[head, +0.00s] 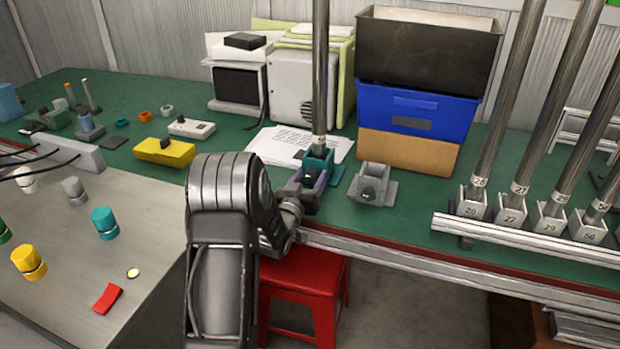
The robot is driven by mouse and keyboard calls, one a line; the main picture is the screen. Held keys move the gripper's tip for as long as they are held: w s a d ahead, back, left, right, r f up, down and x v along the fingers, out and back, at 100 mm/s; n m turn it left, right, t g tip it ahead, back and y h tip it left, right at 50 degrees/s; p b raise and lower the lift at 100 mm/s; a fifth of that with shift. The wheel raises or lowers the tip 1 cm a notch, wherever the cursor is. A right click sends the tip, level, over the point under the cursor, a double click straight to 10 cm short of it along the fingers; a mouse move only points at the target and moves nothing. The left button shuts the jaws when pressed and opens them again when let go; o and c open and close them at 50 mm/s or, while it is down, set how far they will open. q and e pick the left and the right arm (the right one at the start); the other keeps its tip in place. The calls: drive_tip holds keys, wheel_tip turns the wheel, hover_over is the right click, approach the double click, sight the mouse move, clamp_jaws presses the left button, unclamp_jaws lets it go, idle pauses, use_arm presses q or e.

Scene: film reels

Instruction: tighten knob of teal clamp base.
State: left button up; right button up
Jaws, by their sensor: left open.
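The teal clamp base (318,158) stands near the front edge of the green table, with an upright metal pole (320,75) rising from it. Its knob cannot be made out clearly. My left gripper (293,210) is open at the table's front edge, beside the purple-grey base and in front of the teal one. My arm hides part of the gripper, and I cannot tell whether a finger touches anything. My right gripper is not in view.
A grey clamp base (373,184) stands to the right. Further right, several numbered holders (472,203) carry tilted poles behind a metal rail (525,240). Stacked bins (415,110) and papers (285,144) lie behind. A red stool (305,285) is below the edge.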

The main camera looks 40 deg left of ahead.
use_arm(q)
drive_tip(key=shift+c, duration=0.5)
clamp_jaws()
drive_tip(key=m+b, duration=0.1)
drive_tip(key=b, duration=0.1)
drive_tip(key=m+b, duration=0.2)
drive_tip(key=shift+f+m, duration=0.2)
drive_tip(key=shift+m, duration=0.1)
drive_tip(key=shift+m+b, duration=1)
drive_tip(key=shift+b, duration=0.25)
drive_tip(key=shift+r+m+b, duration=0.15)
drive_tip(key=shift+m+b, duration=0.4)
drive_tip(key=shift+m, duration=0.15)
